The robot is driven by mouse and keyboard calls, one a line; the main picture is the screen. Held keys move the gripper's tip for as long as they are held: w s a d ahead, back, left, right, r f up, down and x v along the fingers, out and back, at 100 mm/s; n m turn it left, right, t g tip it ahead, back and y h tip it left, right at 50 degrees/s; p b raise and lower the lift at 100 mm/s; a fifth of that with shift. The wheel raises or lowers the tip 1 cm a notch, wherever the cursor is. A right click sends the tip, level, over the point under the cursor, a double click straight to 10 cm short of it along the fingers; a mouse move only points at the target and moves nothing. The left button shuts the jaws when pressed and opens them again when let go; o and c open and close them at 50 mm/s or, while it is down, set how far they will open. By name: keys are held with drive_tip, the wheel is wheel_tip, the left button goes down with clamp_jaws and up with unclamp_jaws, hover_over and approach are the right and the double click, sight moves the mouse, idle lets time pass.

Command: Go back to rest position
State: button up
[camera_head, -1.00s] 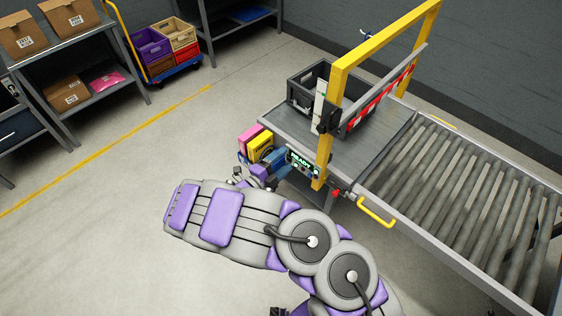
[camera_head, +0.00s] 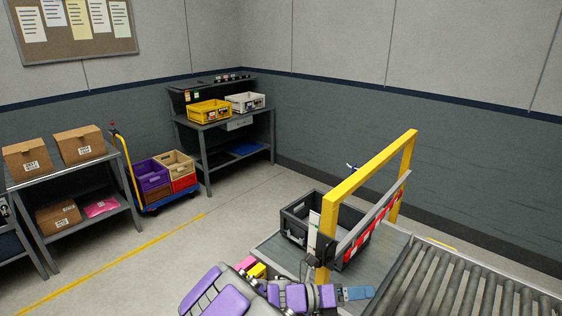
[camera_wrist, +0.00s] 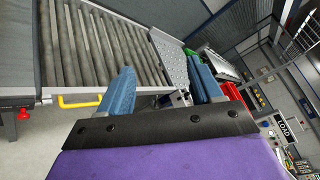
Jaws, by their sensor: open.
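My gripper (camera_head: 357,293) shows at the bottom of the head view, over the near end of the conveyor, with its blue fingers pointing right. In the wrist view my gripper (camera_wrist: 165,92) has its two blue fingers well apart, with nothing between them. The roller conveyor (camera_wrist: 95,45) lies beyond the fingers. My purple and grey arm is folded low in the head view and hides part of the conveyor's near side.
A black crate (camera_head: 297,232) stands on the conveyor's flat end, beside a yellow frame (camera_head: 343,188). Pink and yellow items (camera_head: 257,269) sit left of it. A cart (camera_head: 152,207) and shelves (camera_head: 84,168) stand left. Floor (camera_head: 215,228) between them is clear.

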drive_tip(key=s+d+r+m+g+y+b, duration=0.1)
drive_tip(key=s+d+m+g+y+b, duration=0.2)
drive_tip(key=s+m, duration=0.6)
drive_tip(key=s+d+m+g+y, duration=0.4)
drive_tip(key=s+m, duration=0.4)
drive_tip(key=s, duration=0.1)
drive_tip(key=s+a+f+m+t+y+b, duration=0.2)
drive_tip(key=s+a+m+y+b, duration=0.1)
drive_tip(key=s+a+m+y, duration=0.6)
drive_tip(key=s+a+m, duration=0.2)
drive_tip(key=s+m, duration=0.2)
drive_tip(key=m, duration=0.1)
drive_tip(key=shift+s+a, duration=0.15)
drive_tip(key=shift+s, duration=0.2)
